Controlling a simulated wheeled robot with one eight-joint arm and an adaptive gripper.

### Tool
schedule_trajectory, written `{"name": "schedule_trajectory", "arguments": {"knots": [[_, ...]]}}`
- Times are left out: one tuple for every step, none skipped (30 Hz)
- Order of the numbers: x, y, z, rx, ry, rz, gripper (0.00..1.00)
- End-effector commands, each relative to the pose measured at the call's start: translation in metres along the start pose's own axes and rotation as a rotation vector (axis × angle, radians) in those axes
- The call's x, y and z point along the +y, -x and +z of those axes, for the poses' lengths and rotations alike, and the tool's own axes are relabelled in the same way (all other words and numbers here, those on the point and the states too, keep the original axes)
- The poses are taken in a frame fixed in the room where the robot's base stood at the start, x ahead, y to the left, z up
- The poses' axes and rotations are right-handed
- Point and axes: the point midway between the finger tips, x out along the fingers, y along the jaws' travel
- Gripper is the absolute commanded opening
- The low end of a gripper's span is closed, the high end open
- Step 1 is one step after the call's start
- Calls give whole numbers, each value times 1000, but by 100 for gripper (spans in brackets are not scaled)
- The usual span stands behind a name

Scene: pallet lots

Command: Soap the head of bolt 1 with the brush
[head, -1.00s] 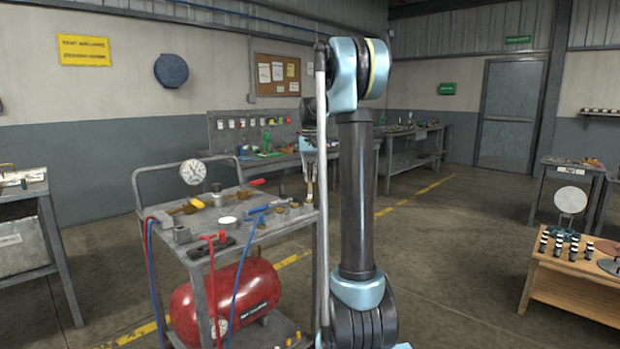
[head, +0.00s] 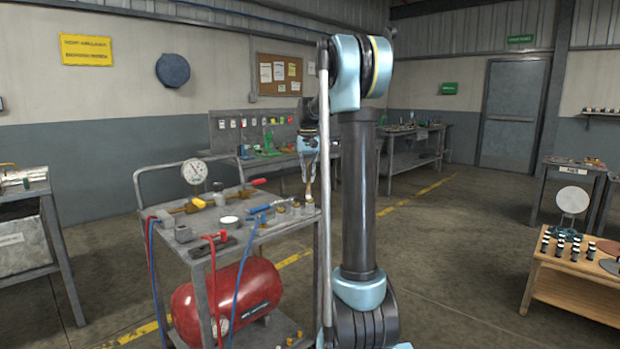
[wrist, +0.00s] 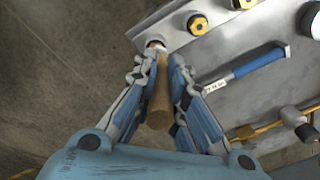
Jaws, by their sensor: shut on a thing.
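My gripper (wrist: 160,75) is shut on the brush (wrist: 159,100), a wooden-handled tool between the blue-and-grey fingers. In the head view my gripper (head: 309,150) points down with the brush (head: 309,187) below it, at the right end of the cart top. The brush's far end is near the cart edge in the wrist view; whether it touches anything is unclear. Two brass bolt-like heads with dark centres, one nearer (wrist: 198,24) and one farther (wrist: 243,3), sit on the grey plate to the right of the brush. No number shows, so I cannot tell which is bolt 1.
The metal cart (head: 228,240) also bears a dial gauge (head: 194,172), a white round dish (head: 229,221) and hoses. A red air tank (head: 235,298) sits below. Open floor lies left of the brush.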

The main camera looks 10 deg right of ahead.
Motion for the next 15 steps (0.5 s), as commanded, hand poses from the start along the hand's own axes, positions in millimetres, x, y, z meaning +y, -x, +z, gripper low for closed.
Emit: {"name": "schedule_trajectory", "arguments": {"knots": [[0,0,0,0,0,0,0],[0,0,0,0,0,0,0],[0,0,0,0,0,0,0],[0,0,0,0,0,0,0],[0,0,0,0,0,0,0],[0,0,0,0,0,0,0],[0,0,0,0,0,0,0],[0,0,0,0,-1,0,0],[0,0,0,0,-1,0,0],[0,0,0,0,-1,0,0],[1,0,-1,0,-1,0,0],[1,0,-2,0,-1,0,0],[2,0,-2,0,-1,0,0],[3,0,-3,0,-1,0,0],[4,0,-4,0,-1,0,0]]}}
